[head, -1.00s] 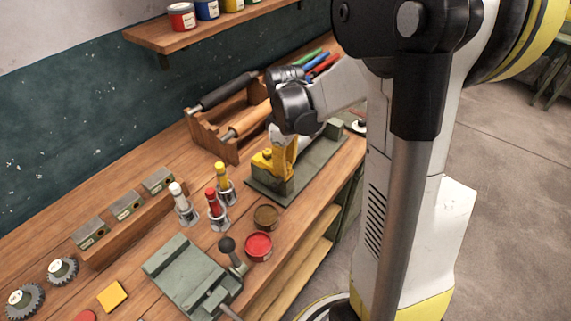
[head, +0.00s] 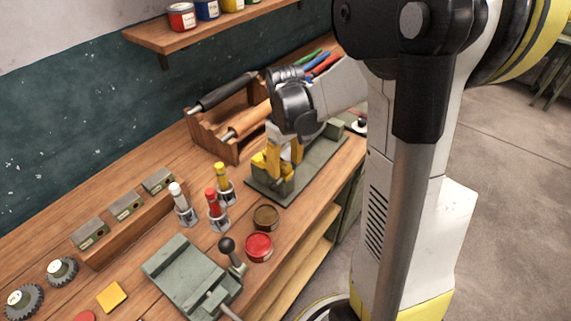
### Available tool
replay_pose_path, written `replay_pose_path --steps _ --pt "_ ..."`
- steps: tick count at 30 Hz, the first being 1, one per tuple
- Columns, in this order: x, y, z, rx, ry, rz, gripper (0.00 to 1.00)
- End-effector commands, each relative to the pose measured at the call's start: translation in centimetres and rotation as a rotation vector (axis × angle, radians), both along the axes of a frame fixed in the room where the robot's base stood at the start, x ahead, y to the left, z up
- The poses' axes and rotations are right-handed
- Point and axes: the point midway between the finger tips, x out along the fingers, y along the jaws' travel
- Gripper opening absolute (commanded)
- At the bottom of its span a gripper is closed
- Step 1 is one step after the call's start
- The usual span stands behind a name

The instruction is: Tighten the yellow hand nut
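The yellow hand nut (head: 260,161) is on a grey-green fixture block at the front left end of a dark green base plate (head: 318,166). My gripper (head: 284,157) points down over this block. Its two yellow fingers stand apart, with a visible gap between them. The fingers are right at the nut and cover part of it. The nut and fingers have nearly the same colour, so I cannot tell whether the fingers touch it. The nut's thread and its seat are hidden.
A wooden tool caddy (head: 236,147) stands close behind the fixture. A brown tin (head: 265,217), a red tin (head: 259,247) and a green vise-like device (head: 190,275) are nearer. The bench's front edge is close.

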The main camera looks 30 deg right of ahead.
Motion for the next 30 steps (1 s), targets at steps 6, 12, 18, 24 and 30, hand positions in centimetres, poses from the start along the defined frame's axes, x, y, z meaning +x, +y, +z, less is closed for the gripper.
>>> replay_pose_path --steps 6,12,18,24,30 --pt "0.0 0.0 0.9 0.000 0.000 0.000 0.52" --pt "-0.1 0.0 4.9 0.000 0.000 0.000 0.52" --pt "0.0 0.0 9.2 0.000 0.000 0.000 0.52" --pt "0.0 0.0 11.6 0.000 0.000 0.000 0.52" --pt "0.0 0.0 12.1 0.000 0.000 0.000 0.52"
